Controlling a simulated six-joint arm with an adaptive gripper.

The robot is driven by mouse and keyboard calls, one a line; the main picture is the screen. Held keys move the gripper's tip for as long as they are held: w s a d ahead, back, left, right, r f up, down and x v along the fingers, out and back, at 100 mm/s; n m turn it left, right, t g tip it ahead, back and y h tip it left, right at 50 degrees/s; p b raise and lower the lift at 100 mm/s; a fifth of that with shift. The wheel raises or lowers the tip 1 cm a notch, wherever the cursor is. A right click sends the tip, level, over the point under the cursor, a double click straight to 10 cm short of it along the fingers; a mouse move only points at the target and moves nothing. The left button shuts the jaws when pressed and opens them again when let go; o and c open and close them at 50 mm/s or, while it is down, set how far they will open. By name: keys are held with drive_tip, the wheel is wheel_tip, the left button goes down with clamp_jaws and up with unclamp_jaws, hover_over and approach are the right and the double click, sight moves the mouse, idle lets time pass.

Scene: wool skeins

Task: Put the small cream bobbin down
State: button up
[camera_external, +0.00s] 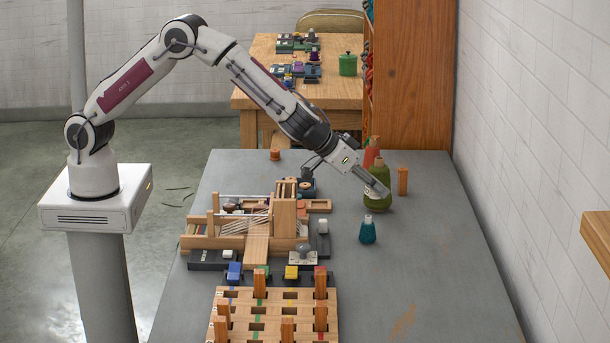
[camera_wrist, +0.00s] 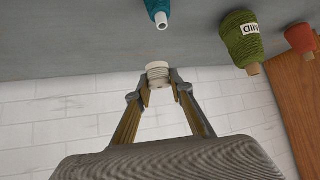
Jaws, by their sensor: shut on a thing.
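The small cream bobbin (camera_wrist: 157,72) shows in the wrist view between my fingertips. My gripper (camera_wrist: 160,88) is shut on it, with one finger on each side. In the external view my gripper (camera_external: 382,191) is at the right part of the grey table (camera_external: 420,240), in front of the green skein. The bobbin is too small to make out clearly there. In the wrist view the bobbin's far end is seen against the edge between table and wall, so its height above the table is hard to tell.
A teal cone (camera_external: 367,231) stands just nearer than my gripper. The green skein (camera_external: 377,203), labelled in the wrist view (camera_wrist: 240,38), is right behind it. A red-orange cone (camera_external: 371,153) and wooden post (camera_external: 403,181) stand beyond. A wooden loom (camera_external: 257,240) lies left. The table's right side is clear.

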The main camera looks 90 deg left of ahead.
drive_tip(key=s+d+f, duration=0.1)
drive_tip(key=d+f, duration=0.2)
drive_tip(key=d, duration=0.4)
drive_tip(key=shift+s+d+n+y, duration=0.2)
drive_tip(key=shift+d+n+y, duration=0.05)
drive_tip(key=shift+n+y, duration=0.05)
drive_tip(key=shift+f, duration=3.05)
drive_tip(key=shift+f, duration=1.85)
drive_tip(key=shift+f, duration=0.15)
drive_tip(key=o, duration=0.9)
